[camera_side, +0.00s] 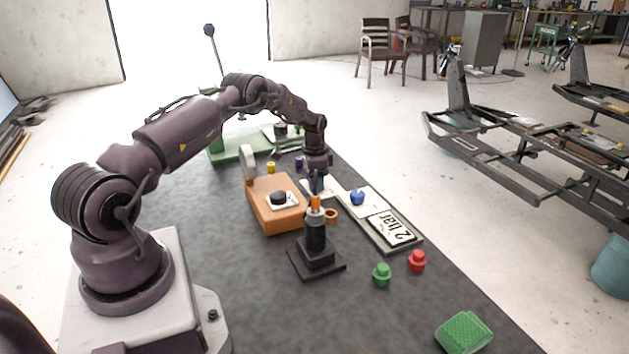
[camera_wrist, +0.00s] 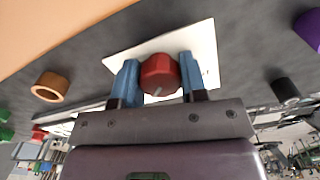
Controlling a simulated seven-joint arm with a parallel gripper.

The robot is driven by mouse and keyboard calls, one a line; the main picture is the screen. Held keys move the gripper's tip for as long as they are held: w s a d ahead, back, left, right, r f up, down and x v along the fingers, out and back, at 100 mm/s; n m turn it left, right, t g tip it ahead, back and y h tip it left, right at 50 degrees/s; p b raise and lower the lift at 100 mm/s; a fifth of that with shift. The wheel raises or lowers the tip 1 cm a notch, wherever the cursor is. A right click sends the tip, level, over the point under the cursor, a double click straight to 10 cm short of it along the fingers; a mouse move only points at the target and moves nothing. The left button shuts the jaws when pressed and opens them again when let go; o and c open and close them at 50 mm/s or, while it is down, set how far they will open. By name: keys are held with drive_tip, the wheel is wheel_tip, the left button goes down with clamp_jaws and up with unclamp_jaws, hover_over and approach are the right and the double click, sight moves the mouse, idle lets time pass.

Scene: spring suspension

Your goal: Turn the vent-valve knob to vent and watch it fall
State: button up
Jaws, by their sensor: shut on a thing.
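In the wrist view a red round knob (camera_wrist: 158,75) with a pale pointer mark stands on a white plate (camera_wrist: 203,42). My gripper (camera_wrist: 157,80) has its blue fingertips on either side of the knob and is shut on it. In the side view my gripper (camera_side: 318,188) points down at the white plate, between the orange box and the blue knob (camera_side: 357,197). The red knob is hidden there. A panel (camera_side: 391,230) with "2 bar" on it lies to the right. No label on the red knob's plate is legible.
An orange box (camera_side: 262,212) with a dark knob (camera_side: 278,197) stands left of my gripper. A black post with an orange top (camera_side: 315,235) stands in front. Loose green (camera_side: 382,274) and red (camera_side: 417,261) pieces and a green sponge (camera_side: 464,332) lie nearer the front right.

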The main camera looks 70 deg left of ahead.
drive_tip(key=shift+n, duration=0.3)
drive_tip(key=n, duration=0.3)
drive_tip(key=shift+n, duration=0.3)
drive_tip(key=n, duration=0.4)
drive_tip(key=shift+n, duration=0.3)
drive_tip(key=n, duration=0.4)
drive_tip(key=shift+r+n, duration=0.1)
drive_tip(key=shift+n, duration=2.4)
drive_tip(key=o, duration=0.9)
